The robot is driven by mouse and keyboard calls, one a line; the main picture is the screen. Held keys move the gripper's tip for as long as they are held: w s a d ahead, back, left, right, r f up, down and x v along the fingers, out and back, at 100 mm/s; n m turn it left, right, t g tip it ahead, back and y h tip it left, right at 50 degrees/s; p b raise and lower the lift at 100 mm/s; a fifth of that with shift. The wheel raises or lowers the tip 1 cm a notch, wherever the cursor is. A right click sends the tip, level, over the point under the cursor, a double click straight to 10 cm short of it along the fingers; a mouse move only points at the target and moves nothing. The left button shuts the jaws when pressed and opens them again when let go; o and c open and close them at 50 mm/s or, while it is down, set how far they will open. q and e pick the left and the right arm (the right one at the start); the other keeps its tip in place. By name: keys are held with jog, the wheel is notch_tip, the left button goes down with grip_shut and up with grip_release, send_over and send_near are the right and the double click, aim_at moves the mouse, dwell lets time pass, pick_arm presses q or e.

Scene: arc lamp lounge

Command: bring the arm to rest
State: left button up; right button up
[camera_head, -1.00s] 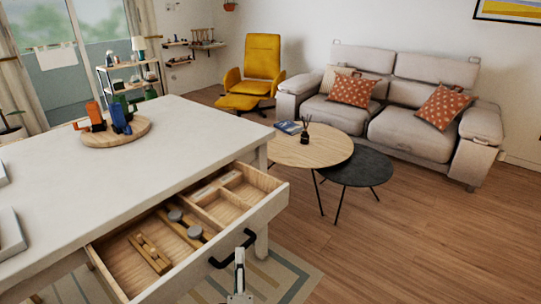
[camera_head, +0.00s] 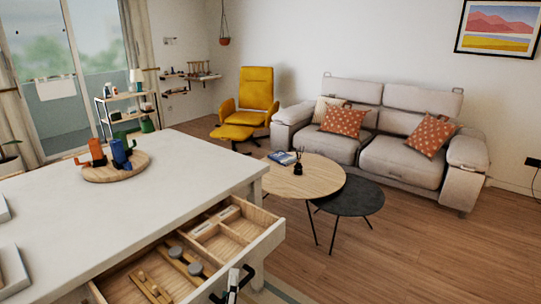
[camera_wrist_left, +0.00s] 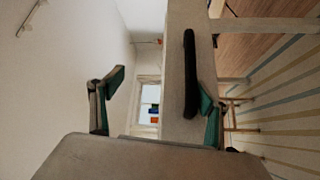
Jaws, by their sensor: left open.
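My left gripper (camera_head: 234,284) shows at the bottom of the head view, in front of the open drawer. Its two green-padded fingers stand apart in the left wrist view (camera_wrist_left: 157,82), open and holding nothing. The drawer's black handle (camera_wrist_left: 190,75) appears between the fingers there, nearer the right-hand one. I cannot tell whether they touch. The drawer (camera_head: 272,235) is pulled out of the white table (camera_head: 170,205). It holds wooden and grey-headed utensils (camera_head: 183,260) in its compartments. My right gripper is not in view.
A round wooden board (camera_head: 105,176) with orange and blue objects stands on the table. Beyond are a round wooden coffee table (camera_head: 300,178), a dark side table (camera_head: 350,198), a grey sofa (camera_head: 400,160) and a yellow armchair (camera_head: 257,92). The floor at right is clear.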

pick_arm(q)
jog(key=s+f+m+g+h, duration=0.1)
jog(key=s+f+m, duration=0.1)
jog(key=s+m, duration=0.2)
jog(key=s+f+m+g+h, duration=0.1)
jog(key=s+f+m+h, duration=0.1)
jog(key=s+m, duration=0.1)
jog(key=s+f+m+g+h, duration=0.1)
jog(key=s+f+m+h, duration=0.1)
jog(key=s+m, duration=0.2)
jog(key=shift+s+m, duration=0.3)
jog(key=shift+s, duration=0.15)
jog(key=c, duration=0.9)
jog(key=shift+o, duration=0.2)
jog(key=s+a+f+m+g+y, duration=0.1)
jog(key=s+a+f+m+g, duration=0.4)
jog(key=s+a+f+m, duration=0.3)
jog(key=s+a+f, duration=0.1)
jog(key=s, duration=0.3)
jog(key=shift+s+f+y, duration=0.15)
jog(key=shift+s+y, duration=0.05)
jog(key=shift+y, duration=0.2)
jog(key=shift+g, duration=0.3)
